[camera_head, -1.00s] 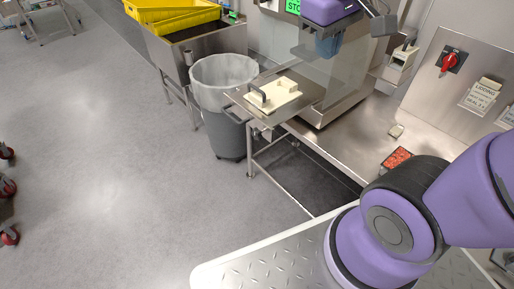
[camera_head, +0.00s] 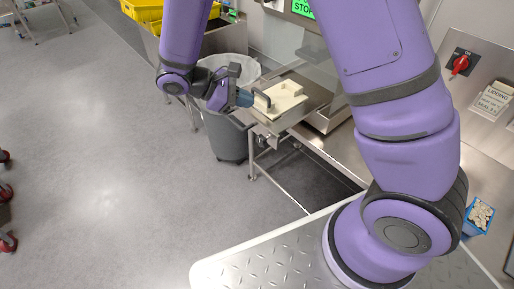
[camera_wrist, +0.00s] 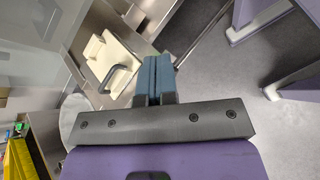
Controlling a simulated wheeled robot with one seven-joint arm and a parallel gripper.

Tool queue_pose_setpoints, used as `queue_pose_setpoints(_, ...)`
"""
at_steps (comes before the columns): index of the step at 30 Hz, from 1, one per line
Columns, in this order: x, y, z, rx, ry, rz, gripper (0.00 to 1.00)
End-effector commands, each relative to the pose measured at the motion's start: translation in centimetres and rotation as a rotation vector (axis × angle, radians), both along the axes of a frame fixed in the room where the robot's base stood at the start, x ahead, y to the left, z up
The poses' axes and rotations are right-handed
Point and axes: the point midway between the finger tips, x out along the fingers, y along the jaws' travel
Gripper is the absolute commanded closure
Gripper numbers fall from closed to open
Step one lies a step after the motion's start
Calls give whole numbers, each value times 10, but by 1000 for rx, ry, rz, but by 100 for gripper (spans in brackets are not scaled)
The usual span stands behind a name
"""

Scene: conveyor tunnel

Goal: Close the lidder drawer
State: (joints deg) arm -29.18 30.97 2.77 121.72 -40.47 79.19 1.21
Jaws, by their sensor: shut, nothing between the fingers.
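The lidder drawer (camera_head: 318,93) is a steel tray standing pulled out from the lidding machine. A cream plate (camera_head: 286,92) with a dark handle lies on it. My gripper (camera_head: 247,98) is at the drawer's outer end, beside the dark handle. Its blue fingers (camera_wrist: 152,78) are together, with nothing between them. In the wrist view the cream plate (camera_wrist: 96,52) is left of the fingers. I cannot tell whether the fingertips touch the drawer. My arm hides much of the machine.
A grey bin (camera_head: 226,138) with a clear liner stands beside and below the drawer. A yellow crate (camera_head: 140,11) is at the back left. A blue tray (camera_head: 466,228) with pale contents is on the right. A red switch (camera_head: 460,65) is on the panel.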

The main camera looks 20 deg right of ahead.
Motion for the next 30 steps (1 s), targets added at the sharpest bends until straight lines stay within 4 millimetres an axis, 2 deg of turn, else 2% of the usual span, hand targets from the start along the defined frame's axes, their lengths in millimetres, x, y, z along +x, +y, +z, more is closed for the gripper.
queue_pose_setpoints(1,2,8,-17,-41,33,40,100)
queue_pose_setpoints(8,9,40,-86,-223,148,217,100)
queue_pose_setpoints(18,-3,77,-190,-474,277,479,100)
queue_pose_setpoints(24,-12,86,-226,-555,310,568,100)
queue_pose_setpoints(30,-13,83,-235,-578,318,590,100)
